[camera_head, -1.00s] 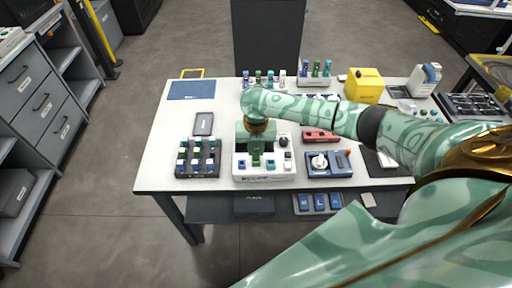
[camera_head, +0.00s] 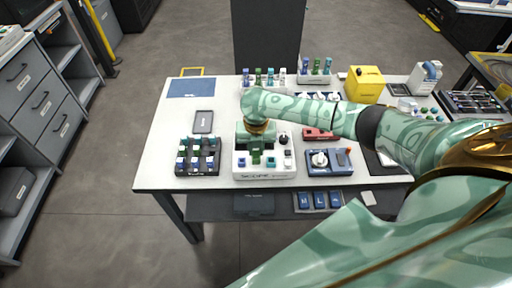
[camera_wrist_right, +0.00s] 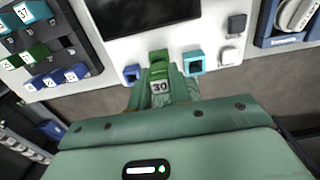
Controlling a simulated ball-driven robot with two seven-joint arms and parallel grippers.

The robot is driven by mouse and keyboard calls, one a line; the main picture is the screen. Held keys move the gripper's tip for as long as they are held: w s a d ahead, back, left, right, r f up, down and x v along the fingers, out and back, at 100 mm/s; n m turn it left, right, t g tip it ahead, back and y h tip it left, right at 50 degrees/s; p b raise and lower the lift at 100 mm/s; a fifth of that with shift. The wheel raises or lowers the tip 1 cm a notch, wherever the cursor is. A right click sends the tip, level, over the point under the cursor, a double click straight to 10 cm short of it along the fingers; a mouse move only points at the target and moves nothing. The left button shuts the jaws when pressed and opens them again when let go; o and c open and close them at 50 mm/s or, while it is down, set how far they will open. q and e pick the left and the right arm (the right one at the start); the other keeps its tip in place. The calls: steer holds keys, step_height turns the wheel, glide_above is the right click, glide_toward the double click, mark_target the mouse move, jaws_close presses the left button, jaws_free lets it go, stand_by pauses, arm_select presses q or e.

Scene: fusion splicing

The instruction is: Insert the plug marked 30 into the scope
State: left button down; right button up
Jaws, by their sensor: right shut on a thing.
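The scope (camera_head: 264,176) is a white box at the front middle of the table. Its dark screen (camera_wrist_right: 145,12) and a row of coloured sockets show in the right wrist view, with a blue socket (camera_wrist_right: 132,73) and a teal socket (camera_wrist_right: 194,62) on either side of a green one (camera_wrist_right: 158,55). My right gripper (camera_head: 256,160) is over the scope, shut on the green plug marked 30 (camera_wrist_right: 160,87). The plug lines up with the green socket, its far end at or against it. I cannot tell how deep it sits. My left gripper is out of view.
A dark rack of coloured plugs (camera_head: 198,172) stands left of the scope; it also shows in the wrist view (camera_wrist_right: 30,42). A blue device with a white knob (camera_head: 330,170) stands close on the right. Bare table lies at the left (camera_head: 157,160).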

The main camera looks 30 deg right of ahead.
steer(key=shift+f, duration=0.6)
stand_by(0.7)
steer(key=o, duration=0.9)
steer(key=shift+o, duration=0.2)
step_height(320, 180, up, 6)
steer(key=p, duration=0.6)
steer(key=shift+p, duration=0.3)
steer(key=shift+f, duration=0.1)
